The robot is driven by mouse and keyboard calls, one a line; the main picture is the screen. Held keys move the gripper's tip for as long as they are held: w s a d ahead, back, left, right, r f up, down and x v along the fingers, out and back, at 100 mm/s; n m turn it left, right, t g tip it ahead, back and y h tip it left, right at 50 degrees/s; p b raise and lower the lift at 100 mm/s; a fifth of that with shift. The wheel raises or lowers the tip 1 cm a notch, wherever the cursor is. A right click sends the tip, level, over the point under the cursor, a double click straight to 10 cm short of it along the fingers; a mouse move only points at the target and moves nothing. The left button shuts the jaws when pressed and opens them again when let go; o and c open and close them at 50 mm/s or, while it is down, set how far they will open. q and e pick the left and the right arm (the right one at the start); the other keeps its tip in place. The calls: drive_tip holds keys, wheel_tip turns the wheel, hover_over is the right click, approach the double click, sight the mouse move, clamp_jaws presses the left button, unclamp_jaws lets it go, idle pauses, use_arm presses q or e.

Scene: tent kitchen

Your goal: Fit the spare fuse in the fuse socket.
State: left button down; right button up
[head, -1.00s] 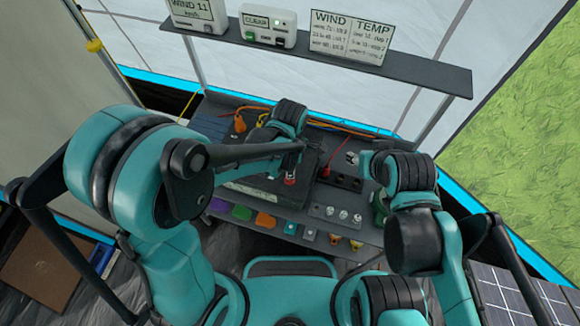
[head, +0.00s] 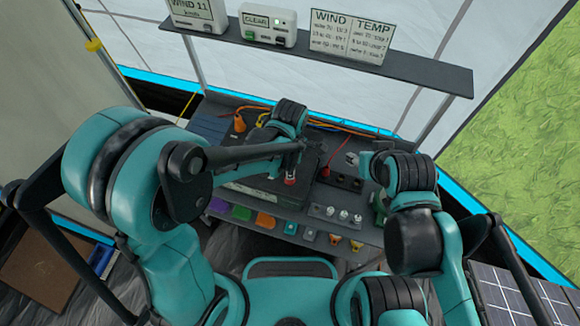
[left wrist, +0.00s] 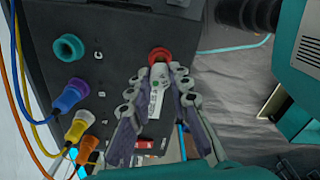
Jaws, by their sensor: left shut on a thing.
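My left gripper (left wrist: 160,105) is shut on a pale grey, labelled piece with a green dot (left wrist: 156,88), which I take for the spare fuse. Its far end is at a red ring (left wrist: 160,56) on the dark box; I cannot tell whether it is in it or only in front of it. I cannot tell whether this ring is the fuse socket. In the head view the left gripper (head: 295,160) is over the dark box, with a red part (head: 290,181) below it. My right gripper (head: 351,158) is open and empty above the bench's right side.
Coloured blocks (head: 241,212) and a plate with metal knobs (head: 335,213) are along the bench front. A shelf (head: 400,72) overhangs the back.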

use_arm(q)
drive_tip(key=shift+f+b, duration=1.3)
drive_tip(key=shift+f, duration=0.15)
drive_tip(key=c, duration=1.3)
unclamp_jaws()
drive_tip(key=shift+r, duration=0.15)
wheel_tip(320, 180, up, 12)
drive_tip(key=shift+s+f, duration=0.1)
drive_tip(key=shift+a+m, duration=0.3)
drive_tip(key=shift+a, duration=0.05)
drive_tip(key=shift+s+a+f+m+t+b, duration=0.2)
drive_tip(key=shift+s+a+m+t+b, duration=0.8)
drive_tip(key=shift+a+m, duration=1.95)
drive_tip(key=shift+s+a+f+m+t+b, duration=0.15)
drive_tip(key=shift+s+a+m+t+b, duration=0.4)
drive_tip(key=shift+a+m+t, duration=1.6)
drive_tip(key=shift+s+a+f+m+t+b, duration=0.2)
drive_tip(key=shift+s+a+m+t+b, duration=0.55)
drive_tip(key=shift+a+m, duration=2.95)
